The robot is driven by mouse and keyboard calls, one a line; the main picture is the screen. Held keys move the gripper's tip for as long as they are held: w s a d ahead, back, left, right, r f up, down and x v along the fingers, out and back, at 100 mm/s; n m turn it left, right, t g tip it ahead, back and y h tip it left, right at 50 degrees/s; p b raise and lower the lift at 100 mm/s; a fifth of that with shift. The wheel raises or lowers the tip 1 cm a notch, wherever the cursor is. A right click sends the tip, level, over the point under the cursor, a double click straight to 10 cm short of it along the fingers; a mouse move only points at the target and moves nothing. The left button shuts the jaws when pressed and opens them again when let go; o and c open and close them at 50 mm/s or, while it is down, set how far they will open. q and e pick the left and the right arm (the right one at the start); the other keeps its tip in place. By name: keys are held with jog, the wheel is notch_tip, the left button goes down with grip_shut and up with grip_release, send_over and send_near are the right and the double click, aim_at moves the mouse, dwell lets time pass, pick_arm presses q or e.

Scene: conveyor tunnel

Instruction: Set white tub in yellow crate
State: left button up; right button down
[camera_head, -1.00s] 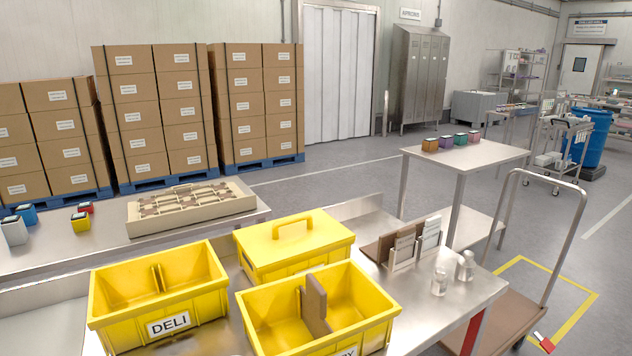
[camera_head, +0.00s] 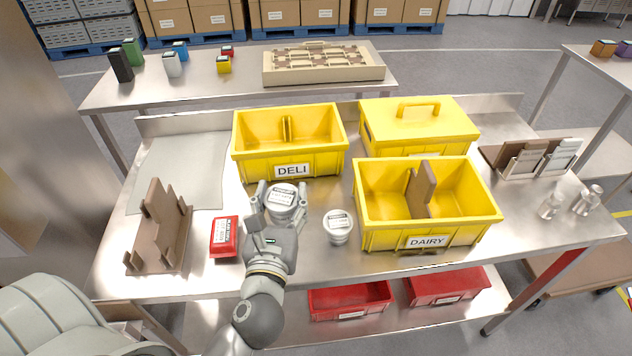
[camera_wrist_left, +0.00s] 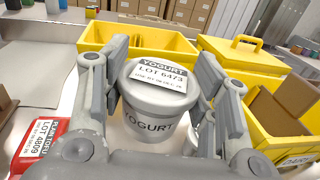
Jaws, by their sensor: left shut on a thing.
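My left gripper (camera_head: 280,202) is shut on a white yogurt tub (camera_head: 284,193), fingers on both sides of it. In the left wrist view the tub (camera_wrist_left: 155,92) is upright between the fingers, its lid label reading YOGURT LOT 6473. The tub is in front of the yellow DELI crate (camera_head: 262,162); I cannot tell whether it still touches the table. A second white tub (camera_head: 338,230) stands to its right. The yellow DAIRY crate (camera_head: 378,236) is at right, open, with a brown divider (camera_head: 421,188). My right gripper is not in view.
A red tofu pack (camera_head: 224,237) and a brown rack (camera_head: 160,230) are left of the gripper. A lidded yellow crate (camera_head: 420,125) stands behind the DAIRY crate. Card holders (camera_head: 540,158) and two shakers (camera_head: 570,203) are at right. Red bins (camera_head: 348,300) sit below.

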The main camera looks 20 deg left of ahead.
pick_arm(q)
jog(key=w+a+f, duration=0.2)
jog(key=w+f, duration=0.1)
jog(key=w+a+f, duration=0.2)
jog(key=w+f, duration=0.1)
jog(key=w, duration=0.1)
jog(key=w+a+f, duration=0.2)
jog(key=w+f, duration=0.1)
jog(key=w, duration=0.1)
jog(key=shift+w+a, duration=0.1)
jog(key=shift+a, duration=0.05)
jog(key=shift+w+a+f+b, duration=0.15)
jog(key=shift+f+b, duration=0.4)
jog(key=shift+f, duration=0.4)
jog(key=shift+w+a+f+b, duration=0.15)
jog(key=shift+f+b, duration=0.35)
jog(key=shift+f, duration=0.45)
jog(key=shift+d+f, duration=0.1)
jog(key=shift+f, duration=0.15)
jog(key=o, duration=1.4)
jog(key=shift+o, duration=0.2)
